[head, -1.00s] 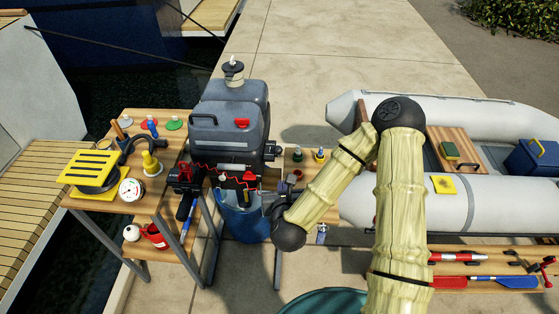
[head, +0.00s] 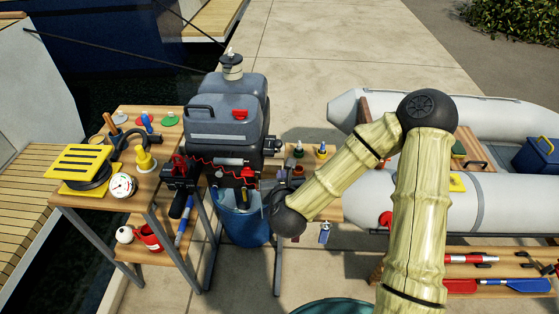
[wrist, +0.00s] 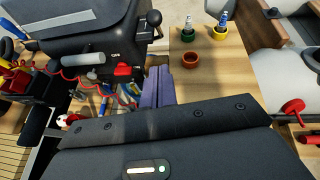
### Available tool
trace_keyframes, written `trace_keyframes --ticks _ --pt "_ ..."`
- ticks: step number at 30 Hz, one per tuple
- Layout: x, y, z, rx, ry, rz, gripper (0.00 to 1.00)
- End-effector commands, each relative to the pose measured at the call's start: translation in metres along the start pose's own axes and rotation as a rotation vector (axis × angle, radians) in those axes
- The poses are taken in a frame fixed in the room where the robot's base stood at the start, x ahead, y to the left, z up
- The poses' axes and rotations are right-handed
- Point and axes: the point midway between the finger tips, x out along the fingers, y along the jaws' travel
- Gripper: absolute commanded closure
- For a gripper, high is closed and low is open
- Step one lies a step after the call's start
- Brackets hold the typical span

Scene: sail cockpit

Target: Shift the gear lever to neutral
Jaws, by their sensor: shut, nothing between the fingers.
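The grey and black outboard motor (head: 228,118) stands upright at the left centre of the head view. A black lever with a rounded knob, which looks like the gear lever (wrist: 152,20), sticks out from the motor's side at the top of the wrist view. It also shows at the motor's right side in the head view (head: 272,146). My gripper (wrist: 158,72) is shut and empty, its fingertips apart from that knob and below it in the wrist view. In the head view my gripper is mostly hidden by my wrist. I cannot read the lever's setting.
Coloured cups and bottles stand on a wooden shelf (wrist: 232,75) right of the lever. A blue bucket (head: 243,222) is below the motor. A tool bench (head: 160,190) stands left, a grey inflatable boat (head: 375,190) right.

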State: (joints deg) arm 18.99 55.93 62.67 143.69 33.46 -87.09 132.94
Motion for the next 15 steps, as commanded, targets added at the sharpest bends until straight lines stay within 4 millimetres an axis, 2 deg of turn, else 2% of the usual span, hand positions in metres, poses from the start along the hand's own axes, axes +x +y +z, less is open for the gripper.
trace_keyframes --ticks 1,11,15 --pt "0.011 -0.001 0.001 0.003 0.002 -0.006 1.0" --pt "0.07 -0.001 0.001 0.002 0.003 -0.004 1.0" --pt "0.086 -0.001 0.018 0.001 -0.001 -0.004 1.0"
